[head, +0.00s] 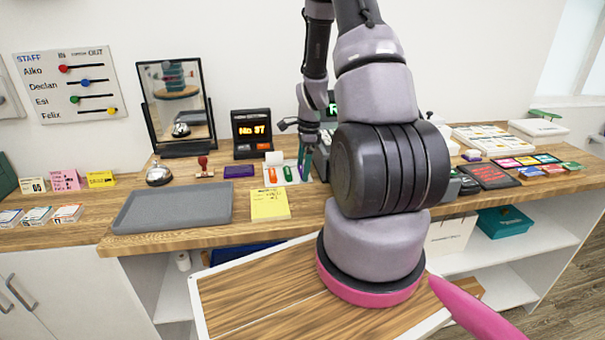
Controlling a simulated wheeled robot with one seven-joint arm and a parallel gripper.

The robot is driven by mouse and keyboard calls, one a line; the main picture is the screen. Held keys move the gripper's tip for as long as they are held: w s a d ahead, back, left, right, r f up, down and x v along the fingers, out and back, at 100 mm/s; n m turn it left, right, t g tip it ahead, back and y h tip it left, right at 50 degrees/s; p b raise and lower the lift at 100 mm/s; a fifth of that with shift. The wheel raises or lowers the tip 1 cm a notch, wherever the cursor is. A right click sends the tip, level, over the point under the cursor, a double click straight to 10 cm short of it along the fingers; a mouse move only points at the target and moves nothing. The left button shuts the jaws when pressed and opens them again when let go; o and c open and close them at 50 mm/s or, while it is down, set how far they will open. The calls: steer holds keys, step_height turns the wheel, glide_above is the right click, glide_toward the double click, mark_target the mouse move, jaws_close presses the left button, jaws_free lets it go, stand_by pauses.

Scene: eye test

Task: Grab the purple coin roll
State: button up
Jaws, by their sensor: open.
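A small white tray (281,183) on the counter holds an orange roll (272,175) and a green roll (288,173). A purple roll (304,172) appears at the tray's right end, mostly covered by my fingers. My gripper (304,165) points down over that end with its teal fingers open. I cannot tell whether the fingers are around the purple roll or just above it.
A number display (252,134) stands behind. A yellow note pad (269,205) and a grey tray (175,208) are in front. My arm hides the counter's middle.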

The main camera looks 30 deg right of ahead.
steer(key=c, duration=1.3)
steer(key=shift+r, duration=0.1)
steer(key=shift+c, duration=0.2)
